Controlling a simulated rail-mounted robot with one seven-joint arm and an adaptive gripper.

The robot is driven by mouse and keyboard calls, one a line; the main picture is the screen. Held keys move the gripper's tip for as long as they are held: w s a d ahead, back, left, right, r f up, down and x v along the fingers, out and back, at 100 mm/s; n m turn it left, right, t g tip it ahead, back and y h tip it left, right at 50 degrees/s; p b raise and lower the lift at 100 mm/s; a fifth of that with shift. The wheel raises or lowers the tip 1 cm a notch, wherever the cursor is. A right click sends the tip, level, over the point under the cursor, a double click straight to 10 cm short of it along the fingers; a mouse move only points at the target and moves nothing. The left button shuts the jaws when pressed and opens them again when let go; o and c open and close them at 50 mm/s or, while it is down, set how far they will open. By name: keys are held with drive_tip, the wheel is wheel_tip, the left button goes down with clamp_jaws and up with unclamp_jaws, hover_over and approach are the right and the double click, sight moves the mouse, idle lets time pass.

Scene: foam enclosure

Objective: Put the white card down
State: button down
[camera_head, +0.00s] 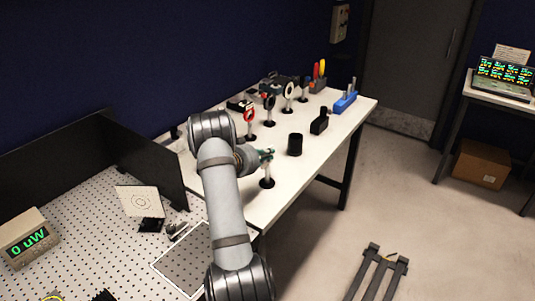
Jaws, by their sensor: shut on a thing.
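My gripper (265,155) is above the front part of the white table, small in view and partly covered by my arm. It is shut on a slim pale piece with a round black base, which I take to be the white card (267,171) on its stand, seen nearly edge-on. The piece is upright, with its base low over or on the table top; I cannot tell whether it touches. Its upper part is hidden at the fingers.
The white table (330,151) holds a black cup (295,144), a small black block (319,122), a blue holder (345,101) and a row of round-based mounts (250,122). A perforated board (90,230) at left bears a target plate (139,201) and a meter (27,238).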

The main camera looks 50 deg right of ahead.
drive_tip(key=shift+r, duration=0.15)
drive_tip(key=c, duration=1.8)
unclamp_jaws()
drive_tip(key=shift+f, duration=0.2)
drive_tip(key=shift+c, duration=0.2)
drive_tip(key=shift+a+r, duration=0.2)
drive_tip(key=b+v, duration=0.2)
drive_tip(key=v, duration=0.9)
drive_tip(key=shift+a, duration=0.35)
drive_tip(key=shift+s+r, duration=0.1)
drive_tip(key=shift+s, duration=0.05)
